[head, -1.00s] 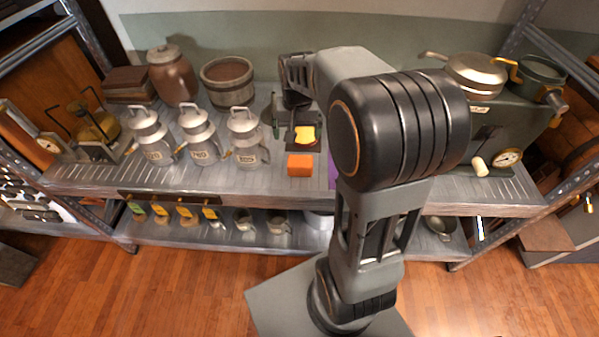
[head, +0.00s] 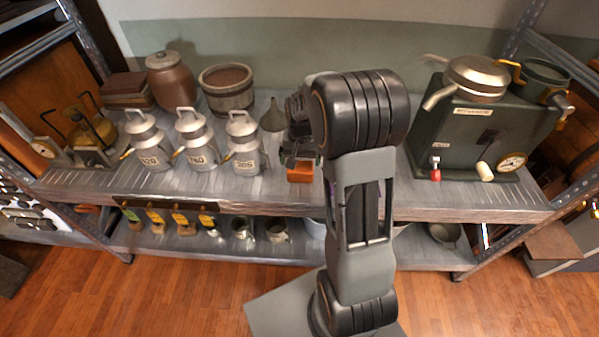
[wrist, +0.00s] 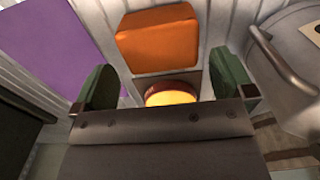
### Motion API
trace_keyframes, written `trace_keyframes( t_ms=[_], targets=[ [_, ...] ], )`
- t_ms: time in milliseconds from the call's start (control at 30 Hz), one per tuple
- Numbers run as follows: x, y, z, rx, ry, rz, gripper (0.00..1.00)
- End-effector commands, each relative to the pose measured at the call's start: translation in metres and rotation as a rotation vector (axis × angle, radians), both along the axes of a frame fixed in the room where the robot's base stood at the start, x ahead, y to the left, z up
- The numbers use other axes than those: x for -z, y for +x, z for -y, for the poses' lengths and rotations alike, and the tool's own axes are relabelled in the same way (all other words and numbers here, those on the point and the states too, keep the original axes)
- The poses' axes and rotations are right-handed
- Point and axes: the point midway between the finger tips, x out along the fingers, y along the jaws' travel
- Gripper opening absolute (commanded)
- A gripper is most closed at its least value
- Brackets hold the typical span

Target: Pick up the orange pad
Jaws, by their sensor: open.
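The orange pad (head: 300,172) is a block with rounded edges, near the front of the shelf top. In the head view my gripper (head: 300,152) hides its back part. In the wrist view the orange pad (wrist: 158,42) shows whole at top centre, beyond the fingertips. My gripper (wrist: 164,84) is open, its green fingers apart and nothing held. A round yellow thing with a dark red rim (wrist: 172,96) shows between the fingers, partly hidden by the gripper body. I cannot tell its height relative to the fingers.
Several metal jugs (head: 244,142) stand left of the gripper. A grey funnel (head: 273,116) stands behind. A dark green stove-like box (head: 460,130) with pans is at right. A purple flat thing (wrist: 60,40) lies beside the pad. The shelf front (head: 450,197) is mostly clear.

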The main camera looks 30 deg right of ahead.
Motion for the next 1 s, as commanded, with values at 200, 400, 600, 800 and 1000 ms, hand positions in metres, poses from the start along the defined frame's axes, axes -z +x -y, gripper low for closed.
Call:
trace_keyframes(
  t_ms=[200, 400, 600, 800, 1000],
  targets=[
    [0.032, -0.001, -0.001, 0.000, 0.002, -0.005, 1.00],
    [0.047, -0.001, -0.001, 0.000, 0.001, -0.003, 1.00],
    [0.048, -0.001, -0.001, 0.000, 0.000, -0.001, 1.00],
    [0.047, -0.001, -0.001, 0.000, 0.000, -0.001, 0.87],
    [0.047, -0.001, -0.001, 0.000, 0.000, -0.001, 0.67]
  ],
)
